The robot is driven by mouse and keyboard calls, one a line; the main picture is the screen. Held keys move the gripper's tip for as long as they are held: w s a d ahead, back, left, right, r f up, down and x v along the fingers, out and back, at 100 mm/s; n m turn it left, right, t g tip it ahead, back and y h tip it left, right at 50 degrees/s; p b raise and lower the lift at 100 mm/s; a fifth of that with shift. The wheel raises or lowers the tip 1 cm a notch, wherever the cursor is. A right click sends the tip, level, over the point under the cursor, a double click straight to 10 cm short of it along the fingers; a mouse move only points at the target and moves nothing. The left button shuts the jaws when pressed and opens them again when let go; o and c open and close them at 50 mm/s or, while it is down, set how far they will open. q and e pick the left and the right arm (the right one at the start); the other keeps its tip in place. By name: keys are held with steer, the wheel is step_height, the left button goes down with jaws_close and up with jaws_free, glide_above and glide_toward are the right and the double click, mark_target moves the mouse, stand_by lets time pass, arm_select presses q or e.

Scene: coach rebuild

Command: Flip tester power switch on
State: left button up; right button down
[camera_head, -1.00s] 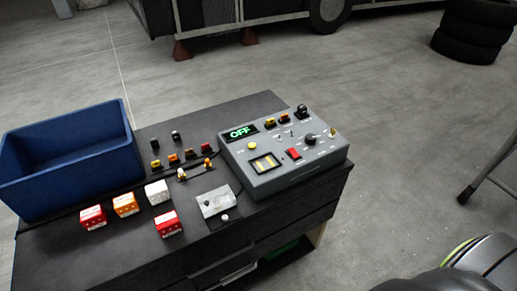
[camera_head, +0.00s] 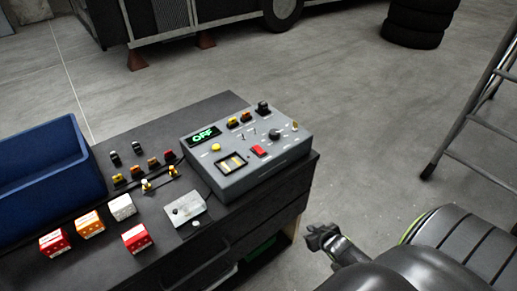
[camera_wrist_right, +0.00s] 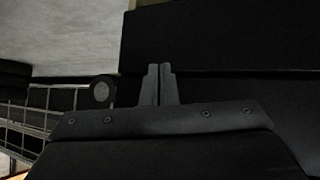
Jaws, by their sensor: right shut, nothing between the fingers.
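The grey tester (camera_head: 245,155) sits on the right part of the dark bench top. Its small display (camera_head: 204,135) reads OFF in green. A red rocker switch (camera_head: 258,151) is on its sloped face, near a black knob (camera_head: 274,137) and small toggle levers. My right gripper (camera_head: 312,236) is off the bench, to the right of and below the tester, apart from it. In the right wrist view the fingers (camera_wrist_right: 160,84) are together with nothing between them. The left gripper is not in view.
A blue bin (camera_head: 45,175) stands at the bench's left. Several small boxes, such as a white one (camera_head: 122,207), and a grey plate (camera_head: 186,208) lie in front. A ladder (camera_head: 470,110) and stacked tires (camera_head: 418,22) stand on the floor.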

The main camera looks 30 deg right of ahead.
steer(key=w+r+t, duration=0.3)
steer(key=w+r, duration=0.5)
steer(key=r, duration=0.5)
steer(key=w+a+r+n+t+y, duration=0.1)
steer(key=a+r, duration=0.1)
steer(key=r, duration=0.4)
steer(key=w+a+r+t+y, duration=0.1)
steer(key=a+r+t, duration=0.1)
steer(key=r, duration=0.5)
steer(key=w+a+r+n+t+y+b, duration=0.1)
steer(key=a+r+y, duration=0.1)
steer(key=r, duration=0.4)
steer(key=shift+a+r+n, duration=0.2)
steer(key=shift+a+n, duration=0.1)
steer(key=shift+a, duration=0.45)
steer(key=shift+w, duration=0.1)
glide_above(258, 152)
steer(key=shift+s+d+f+b, duration=0.15)
steer(key=shift+s+f+b, duration=0.3)
steer(key=shift+f, duration=0.05)
steer(key=f, duration=0.1)
steer(key=w+f, duration=0.1)
steer(key=f, duration=0.1)
steer(key=shift+f+b, duration=0.15)
steer(key=shift+b, duration=0.15)
steer(key=shift+f, duration=0.4)
